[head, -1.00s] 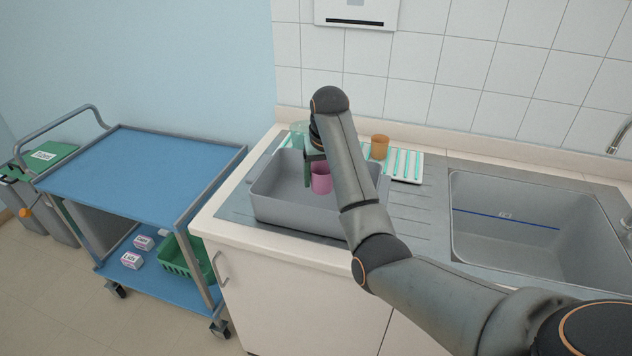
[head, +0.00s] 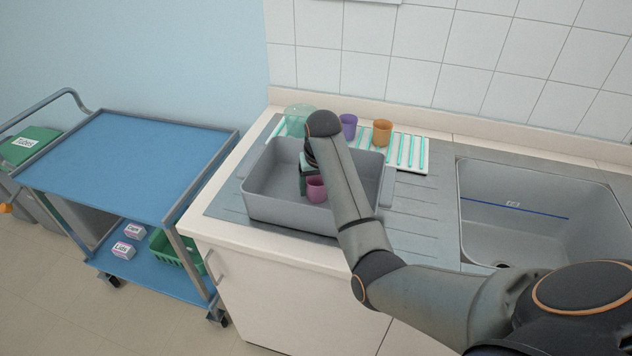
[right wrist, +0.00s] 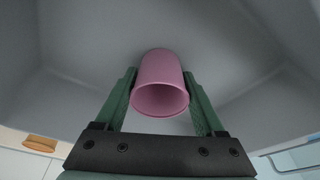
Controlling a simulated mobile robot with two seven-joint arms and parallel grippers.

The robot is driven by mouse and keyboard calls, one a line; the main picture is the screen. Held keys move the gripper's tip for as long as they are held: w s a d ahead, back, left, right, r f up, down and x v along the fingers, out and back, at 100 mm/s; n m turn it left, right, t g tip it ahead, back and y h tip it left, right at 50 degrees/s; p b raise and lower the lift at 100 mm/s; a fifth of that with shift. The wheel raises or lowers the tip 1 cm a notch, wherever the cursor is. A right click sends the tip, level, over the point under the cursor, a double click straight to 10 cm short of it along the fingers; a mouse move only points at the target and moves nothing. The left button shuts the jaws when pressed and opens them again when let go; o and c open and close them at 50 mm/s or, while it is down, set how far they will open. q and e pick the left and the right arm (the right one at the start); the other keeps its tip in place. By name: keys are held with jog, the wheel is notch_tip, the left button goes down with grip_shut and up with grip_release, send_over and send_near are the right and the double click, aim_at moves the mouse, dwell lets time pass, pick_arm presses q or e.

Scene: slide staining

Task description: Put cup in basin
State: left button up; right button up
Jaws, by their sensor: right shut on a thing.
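A pink cup (head: 316,190) is inside the grey basin (head: 290,213) on the counter's drainer. In the right wrist view the cup (right wrist: 160,85) sits between the two green fingers of my right gripper (right wrist: 160,92), which is shut on it. The right gripper (head: 306,182) reaches down into the basin in the head view, partly hidden by my own arm. The basin's grey inside fills most of the right wrist view. I cannot tell whether the cup touches the basin floor. My left gripper is not in view.
Behind the basin stand a teal clear container (head: 298,118), a purple cup (head: 348,126) and an orange cup (head: 382,132), by a white rack with teal strips (head: 418,152). A sink (head: 530,225) is at right. A blue trolley (head: 120,165) stands left.

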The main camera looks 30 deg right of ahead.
aim_at(318, 189)
jog(key=shift+s+a+r, duration=0.1)
jog(key=shift+r, duration=0.05)
jog(key=o, duration=1.3)
jog(key=shift+f, duration=0.2)
jog(key=shift+r, duration=0.1)
jog(key=v, duration=1)
jog(key=shift+b+v, duration=0.3)
jog(key=shift+v, duration=0.75)
